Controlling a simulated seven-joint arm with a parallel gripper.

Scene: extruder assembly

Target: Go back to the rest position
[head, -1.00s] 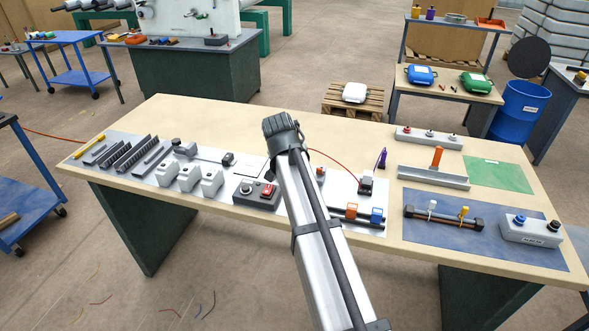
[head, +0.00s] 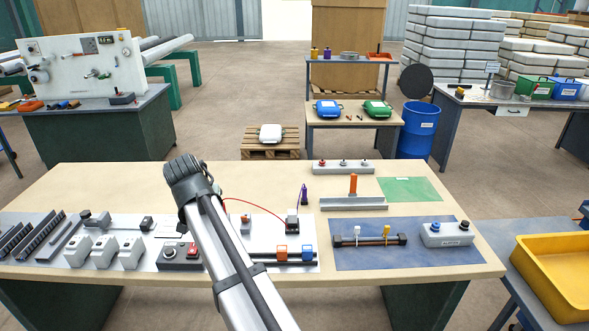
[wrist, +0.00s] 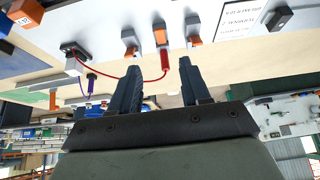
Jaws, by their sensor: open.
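My gripper (wrist: 161,80) shows in the wrist view with its two dark fingers apart and nothing between them. In the head view my arm reaches over the middle of the workbench (head: 130,190), and its dark end hides the fingers. Past the fingertips, the wrist view shows a red plug (wrist: 165,64) at an orange and grey terminal (wrist: 160,36). A red wire (wrist: 120,82) runs from the plug to a small grey block (wrist: 74,60).
Several grey blocks (head: 104,250) and a switch box (head: 180,256) stand to the left of my arm. A blue mat (head: 345,257) with a rod assembly and a grey button box (head: 447,234) lies to the right. The back left of the bench is clear.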

